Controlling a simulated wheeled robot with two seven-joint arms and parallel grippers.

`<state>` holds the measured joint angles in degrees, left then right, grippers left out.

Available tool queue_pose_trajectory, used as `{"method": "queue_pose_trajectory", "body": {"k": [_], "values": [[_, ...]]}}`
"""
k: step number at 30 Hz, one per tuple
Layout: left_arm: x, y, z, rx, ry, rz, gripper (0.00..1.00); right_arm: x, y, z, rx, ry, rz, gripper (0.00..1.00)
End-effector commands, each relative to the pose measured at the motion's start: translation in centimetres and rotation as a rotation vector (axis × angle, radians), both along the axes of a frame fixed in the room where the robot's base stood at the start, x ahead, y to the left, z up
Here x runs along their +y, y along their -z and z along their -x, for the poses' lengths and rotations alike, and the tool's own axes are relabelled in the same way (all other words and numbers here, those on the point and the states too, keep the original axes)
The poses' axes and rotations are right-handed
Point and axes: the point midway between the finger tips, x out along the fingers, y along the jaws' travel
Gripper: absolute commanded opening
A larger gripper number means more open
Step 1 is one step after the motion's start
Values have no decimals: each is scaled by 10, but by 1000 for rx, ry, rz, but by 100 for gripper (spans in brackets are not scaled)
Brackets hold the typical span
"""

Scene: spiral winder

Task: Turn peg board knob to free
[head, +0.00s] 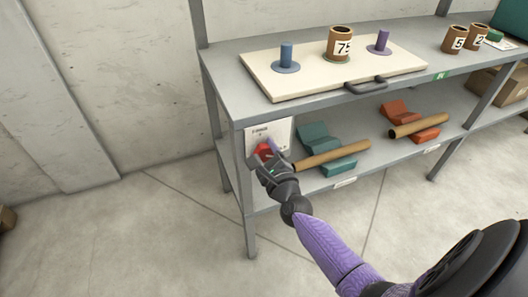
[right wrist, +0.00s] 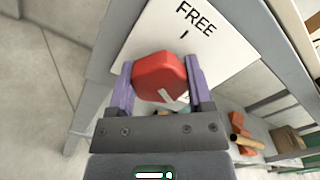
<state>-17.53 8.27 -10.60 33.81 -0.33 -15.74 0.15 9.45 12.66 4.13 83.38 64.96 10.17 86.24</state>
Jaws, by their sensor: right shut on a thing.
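The red knob (right wrist: 158,76) is on a white plate (right wrist: 150,25) at the left front end of the shelf unit. The plate reads FREE with a short mark below it in the right wrist view. A white stripe on the knob's face lies toward the lower right there. My right gripper (right wrist: 160,82) is shut on the knob, a purple finger on each side. In the head view my right gripper (head: 267,160) partly covers the knob. The cream peg board (head: 290,88) lies on the top shelf, with a blue peg (head: 286,55) and a purple peg (head: 382,41). My left gripper is out of view.
Brown tubes (head: 330,155) and teal and red cradles (head: 325,134) are on the lower shelf.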

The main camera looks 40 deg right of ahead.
Motion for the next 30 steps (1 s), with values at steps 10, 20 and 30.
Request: {"method": "queue_pose_trajectory", "body": {"k": [10, 20, 30], "values": [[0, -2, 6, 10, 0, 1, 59, 0, 0, 0, 10, 0, 37, 7], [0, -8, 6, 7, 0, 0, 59, 0, 0, 0, 64, 0, 259, 7], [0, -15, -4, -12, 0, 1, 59, 1, 1, 0, 140, -1, 574, 7]]}}
